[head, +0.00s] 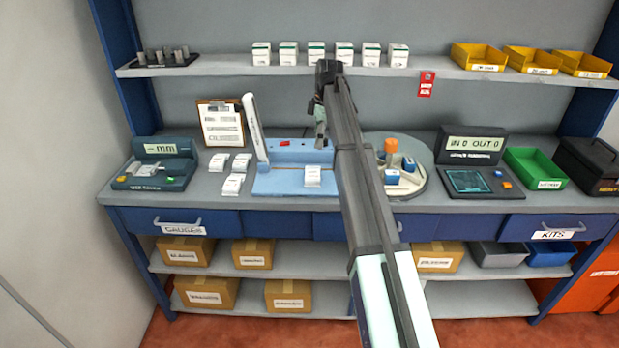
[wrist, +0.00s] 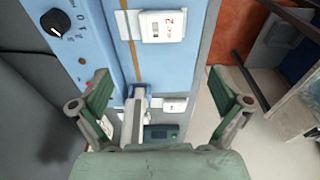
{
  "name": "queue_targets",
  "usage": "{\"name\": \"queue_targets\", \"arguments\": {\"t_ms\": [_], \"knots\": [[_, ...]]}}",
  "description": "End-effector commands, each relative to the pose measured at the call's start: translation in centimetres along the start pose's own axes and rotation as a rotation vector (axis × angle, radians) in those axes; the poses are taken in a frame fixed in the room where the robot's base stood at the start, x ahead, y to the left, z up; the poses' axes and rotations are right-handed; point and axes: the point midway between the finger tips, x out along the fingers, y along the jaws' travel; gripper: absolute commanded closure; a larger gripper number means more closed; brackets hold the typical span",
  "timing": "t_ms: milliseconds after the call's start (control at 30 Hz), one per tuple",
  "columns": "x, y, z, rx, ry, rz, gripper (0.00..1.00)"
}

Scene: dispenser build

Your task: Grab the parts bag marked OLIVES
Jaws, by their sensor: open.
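Several small white parts bags with printed labels are in the head view. Three lie on the bench at the left: an upper-left bag (head: 217,163), an upper-right bag (head: 242,162) and a lower bag (head: 232,185). Another bag (head: 312,176) is on the light-blue fixture (head: 275,184). The wrist view shows a bag on the blue surface (wrist: 163,26) and one beyond it (wrist: 175,105). I cannot read OLIVES on any label. My gripper (head: 320,142) is above the fixture's back part; in the wrist view its fingers (wrist: 158,88) are spread with nothing between them.
A tall white lever (head: 254,125) rises from the fixture's left side. White boxes (head: 288,53) line the shelf above. A gauge (head: 155,165) and a clipboard (head: 221,125) are at left.

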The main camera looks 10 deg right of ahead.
Motion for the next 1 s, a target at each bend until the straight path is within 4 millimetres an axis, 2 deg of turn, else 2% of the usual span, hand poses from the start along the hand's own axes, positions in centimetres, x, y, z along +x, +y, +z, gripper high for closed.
{"name": "queue_targets", "arguments": {"t_ms": [200, 400, 767, 1000], "knots": [[4.3, -0.2, 0.0, 0.001, -0.001, -0.002, 0.0], [7.5, -0.1, 0.0, 0.002, -0.001, -0.002, 0.0], [9.5, -0.1, 0.0, 0.002, -0.001, -0.001, 0.0], [12.3, -0.3, -0.1, 0.002, -0.001, -0.001, 0.0]]}}
